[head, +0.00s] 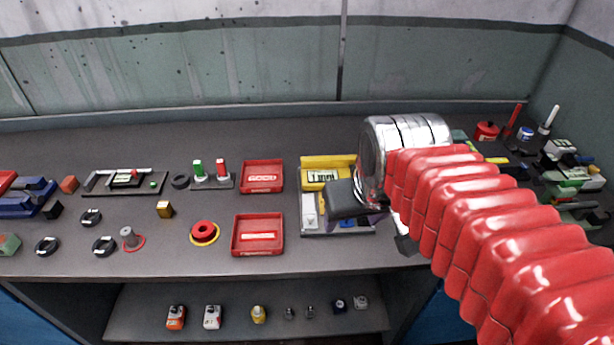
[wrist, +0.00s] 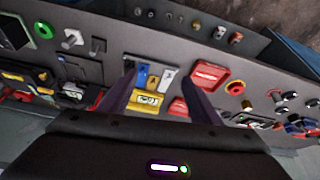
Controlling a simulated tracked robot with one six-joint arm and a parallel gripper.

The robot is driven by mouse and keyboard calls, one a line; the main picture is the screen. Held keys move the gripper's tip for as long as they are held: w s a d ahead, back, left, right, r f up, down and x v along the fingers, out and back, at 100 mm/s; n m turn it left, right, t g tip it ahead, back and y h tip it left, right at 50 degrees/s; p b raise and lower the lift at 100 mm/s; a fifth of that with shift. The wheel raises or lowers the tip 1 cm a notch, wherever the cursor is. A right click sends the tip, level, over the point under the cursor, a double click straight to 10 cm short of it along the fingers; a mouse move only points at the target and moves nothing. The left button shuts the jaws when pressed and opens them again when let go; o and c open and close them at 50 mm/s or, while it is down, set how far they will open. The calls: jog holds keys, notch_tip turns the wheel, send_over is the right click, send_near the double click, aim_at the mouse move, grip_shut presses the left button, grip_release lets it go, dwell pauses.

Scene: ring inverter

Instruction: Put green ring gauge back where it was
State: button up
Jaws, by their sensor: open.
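The green ring gauge (wrist: 43,29) lies flat on the bench at the upper left of the wrist view, with its dark centre hole showing. I cannot make it out in the head view, where my red arm covers much of the right side of the bench. A grey peg (wrist: 73,38) stands close beside the ring. My gripper (wrist: 161,88) is open and empty, its two dark fingers spread above the tray with the yellow display block. The ring is well to the left of the fingers in the wrist view, apart from them.
The yellow display block (head: 328,170) stands at the back of its tray. Red GOOD tray (head: 262,177) and another red tray (head: 258,235) lie left of it. A red ring (head: 204,231) rests on a yellow ring. Green and red pegs (head: 198,169) stand behind. Several small items sit on the lower shelf.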

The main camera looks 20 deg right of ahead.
jog(key=shift+n+t+y, duration=0.3)
jog(key=shift+n+t, duration=0.1)
jog(key=shift+n, duration=0.1)
jog(key=s+a, duration=0.1)
jog(key=a, duration=0.1)
jog(key=s+a+f, duration=0.1)
jog(key=s+a, duration=0.1)
jog(key=shift+s+f, duration=0.1)
jog(key=shift+f, duration=0.05)
